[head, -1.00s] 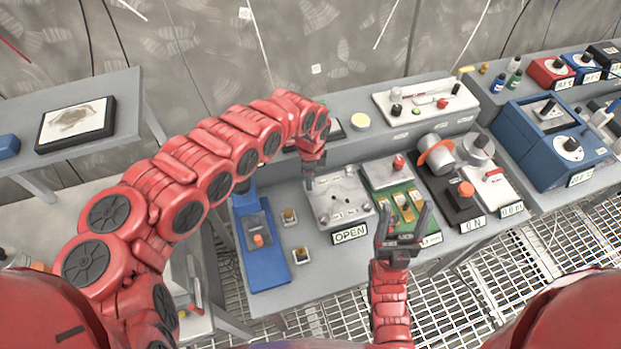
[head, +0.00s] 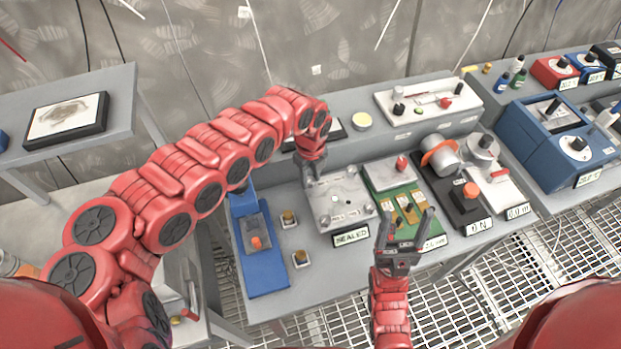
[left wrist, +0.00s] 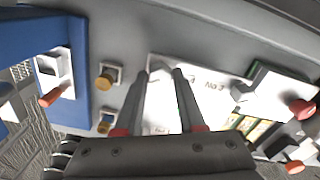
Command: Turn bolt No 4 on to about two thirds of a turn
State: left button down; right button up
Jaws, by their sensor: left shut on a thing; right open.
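A pale metal plate (head: 343,213) with bolts and small labels sits on the grey bench, and it also shows in the left wrist view (left wrist: 213,90). Its front sign (head: 351,236) reads SEALED. My left gripper (head: 309,181) points down at the plate's far left corner and is shut on a bolt there. The fingers hide that bolt, and its number cannot be read. In the left wrist view the two fingers (left wrist: 160,76) reach onto the plate's edge. My right gripper (head: 405,222) is open and empty, in front of the green board.
Left of the plate are two small brass-topped pieces (head: 288,218) and a blue stand (head: 262,262). On the right are the green board (head: 408,208), a black box with an orange knob (head: 466,200) and a blue case (head: 560,140). A white panel (head: 430,102) stands behind.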

pick_arm(q)
jog(key=shift+m, duration=0.3)
jog(key=c, duration=0.5)
grip_release()
jog(key=shift+w+r, duration=0.1)
